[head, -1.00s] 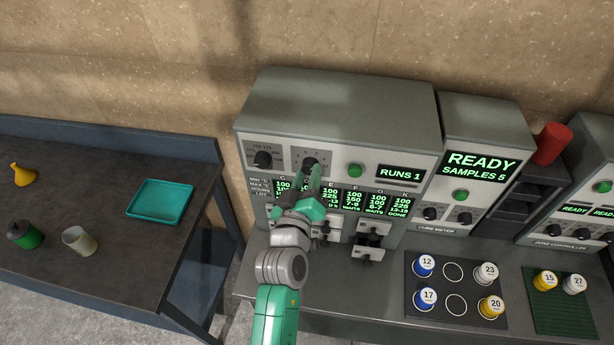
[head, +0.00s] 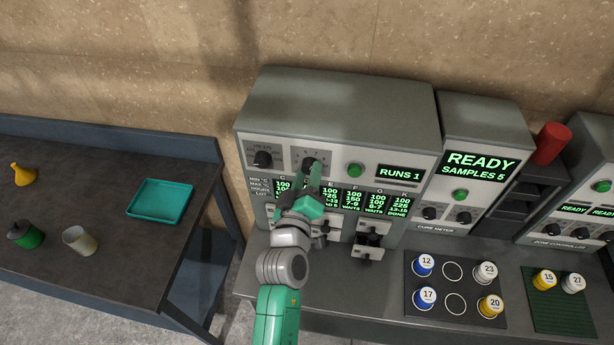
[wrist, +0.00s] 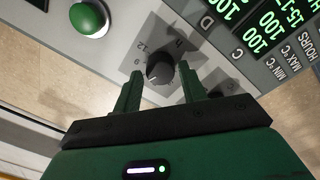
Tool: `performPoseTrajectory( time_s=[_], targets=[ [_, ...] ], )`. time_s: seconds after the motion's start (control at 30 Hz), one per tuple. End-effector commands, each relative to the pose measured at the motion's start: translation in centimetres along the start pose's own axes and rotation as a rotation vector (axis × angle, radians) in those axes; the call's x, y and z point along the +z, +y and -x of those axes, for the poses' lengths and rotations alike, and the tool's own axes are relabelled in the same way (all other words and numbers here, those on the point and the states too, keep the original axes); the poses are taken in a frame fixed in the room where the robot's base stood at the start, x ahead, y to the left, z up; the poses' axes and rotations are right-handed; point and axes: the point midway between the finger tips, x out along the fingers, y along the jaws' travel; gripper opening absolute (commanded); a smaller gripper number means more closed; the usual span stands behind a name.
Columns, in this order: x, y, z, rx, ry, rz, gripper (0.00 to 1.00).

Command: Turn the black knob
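A black knob (head: 308,162) sits on the grey front panel of the press, right of a second black knob (head: 263,159) and left of a green button (head: 355,170). In the wrist view the knob (wrist: 160,70) has a pale pointer line and printed marks around it. My gripper (head: 312,172) is at the panel in front of this knob. In the wrist view its two green fingers (wrist: 160,80) are spread, one on each side of the knob, with gaps showing. I cannot tell how far the fingertips reach past the knob's face. The fingers partly hide the knob in the head view.
The press display (head: 345,199) lies just below the knob, partly hidden by my gripper. A cure meter (head: 475,165) stands to the right, with a dark mat (head: 455,322) of numbered samples before it. A teal tray (head: 161,201) lies on the left table.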

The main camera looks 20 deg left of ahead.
Motion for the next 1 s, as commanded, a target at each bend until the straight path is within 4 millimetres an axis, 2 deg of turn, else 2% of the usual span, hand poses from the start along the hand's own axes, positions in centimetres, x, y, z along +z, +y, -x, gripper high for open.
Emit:
performPoseTrajectory(
  time_s=[0.37, 0.7, 0.83, 1.0],
  targets=[
    [0.1, -0.1, 0.5, -0.001, -0.002, 0.0, 0.54],
    [0.1, -0.1, 6.7, -0.001, -0.001, 0.0, 0.54],
    [0.1, -0.1, 7.7, -0.001, -0.002, 0.0, 0.54],
    [0.0, 0.0, 7.8, -0.001, -0.001, 0.0, 0.54]
  ],
)
